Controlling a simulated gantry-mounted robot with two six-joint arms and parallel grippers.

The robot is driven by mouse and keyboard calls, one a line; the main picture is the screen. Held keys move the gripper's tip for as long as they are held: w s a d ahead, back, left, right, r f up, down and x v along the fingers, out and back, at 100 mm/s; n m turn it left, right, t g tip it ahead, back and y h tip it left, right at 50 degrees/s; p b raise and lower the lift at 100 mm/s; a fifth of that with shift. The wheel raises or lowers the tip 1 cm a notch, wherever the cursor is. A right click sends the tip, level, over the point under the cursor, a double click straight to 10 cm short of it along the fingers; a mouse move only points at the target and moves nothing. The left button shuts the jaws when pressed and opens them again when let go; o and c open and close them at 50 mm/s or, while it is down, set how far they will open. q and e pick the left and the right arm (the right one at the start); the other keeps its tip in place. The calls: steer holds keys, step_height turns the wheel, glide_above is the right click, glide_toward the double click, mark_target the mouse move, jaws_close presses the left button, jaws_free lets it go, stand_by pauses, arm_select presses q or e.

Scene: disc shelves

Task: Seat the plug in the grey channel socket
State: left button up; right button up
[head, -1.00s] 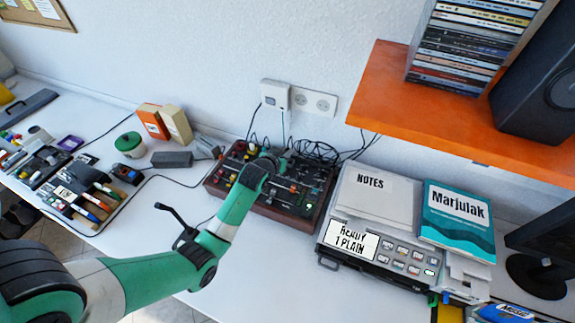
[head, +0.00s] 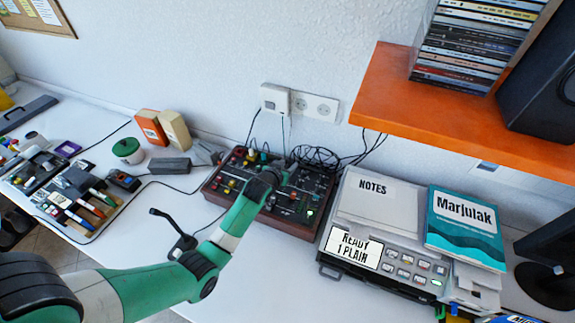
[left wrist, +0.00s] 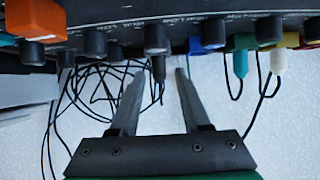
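The mixer (head: 225,190) is a dark-topped, wooden-sided box with many knobs, against the wall in the head view. My left gripper (head: 286,165) is over its back part there; its fingertips are small and dark. In the left wrist view, the gripper (left wrist: 160,74) is open, with one finger on each side of a dark plug (left wrist: 158,70). The plug hangs below a grey-black socket (left wrist: 155,38) at the mixer's edge; whether it is inside the socket I cannot tell. A gap shows beside the plug. My right gripper is not in view.
Loose black cables (head: 315,155) lie behind the mixer. An orange shelf (head: 450,120) overhangs at right.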

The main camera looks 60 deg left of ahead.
arm_select(q)
steer(key=shift+r, duration=0.3)
steer(key=shift+s+d+r+p, duration=0.2)
steer(key=shift+s+r+p, duration=0.05)
steer(key=shift+p, duration=0.25)
steer(key=p+v, duration=0.4)
steer(key=v, duration=0.7)
steer(key=shift+s+d+f, duration=0.1)
steer(key=shift+d, duration=0.05)
